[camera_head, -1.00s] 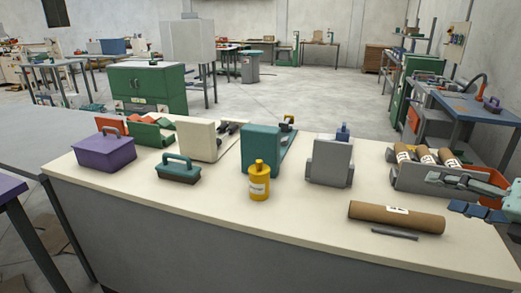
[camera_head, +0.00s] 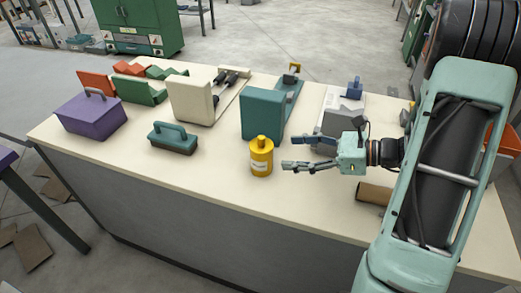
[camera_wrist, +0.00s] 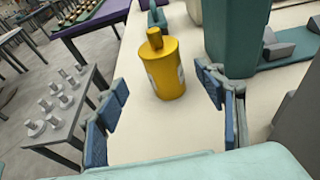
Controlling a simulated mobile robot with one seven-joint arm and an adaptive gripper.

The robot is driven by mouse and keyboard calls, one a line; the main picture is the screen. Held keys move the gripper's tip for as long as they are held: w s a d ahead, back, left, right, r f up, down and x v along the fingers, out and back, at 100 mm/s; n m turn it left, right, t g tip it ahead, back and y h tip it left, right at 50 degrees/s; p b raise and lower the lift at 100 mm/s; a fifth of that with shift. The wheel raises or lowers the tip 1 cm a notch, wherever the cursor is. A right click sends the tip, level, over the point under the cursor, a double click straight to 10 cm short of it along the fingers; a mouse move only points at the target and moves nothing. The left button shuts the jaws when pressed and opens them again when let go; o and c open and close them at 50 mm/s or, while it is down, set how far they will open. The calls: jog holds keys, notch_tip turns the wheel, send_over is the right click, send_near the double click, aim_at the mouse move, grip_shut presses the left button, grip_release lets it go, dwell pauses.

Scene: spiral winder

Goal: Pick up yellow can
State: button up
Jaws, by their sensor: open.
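The yellow can (camera_head: 261,158) stands upright on the cream tabletop, with a narrower yellow cap and a pale label. My gripper (camera_head: 284,167) is just to its right in the head view, fingers pointing left at it. In the wrist view the yellow can (camera_wrist: 164,68) is ahead, between the directions of the two blue-padded fingers (camera_wrist: 158,105). The fingers are spread wide and hold nothing. Neither finger appears to touch the can.
A teal box-shaped fixture (camera_head: 262,114) stands close behind the can. A teal-handled brush (camera_head: 172,138) and a purple toolbox (camera_head: 91,117) are to the left. A brown tube (camera_head: 373,193) lies partly behind my arm. The tabletop in front of the can is clear.

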aim_at(261, 150)
jog(key=x, duration=0.4)
jog(key=shift+s+a, duration=0.1)
jog(key=shift+w+x, duration=0.15)
jog(key=shift+x, duration=1.35)
jog(key=shift+w+x, duration=0.15)
jog(key=shift+x, duration=1.35)
jog(key=shift+c, duration=0.6)
jog(key=c, duration=1)
jog(key=shift+r, duration=0.1)
jog(key=shift+c, duration=1)
jog(key=shift+r, duration=0.1)
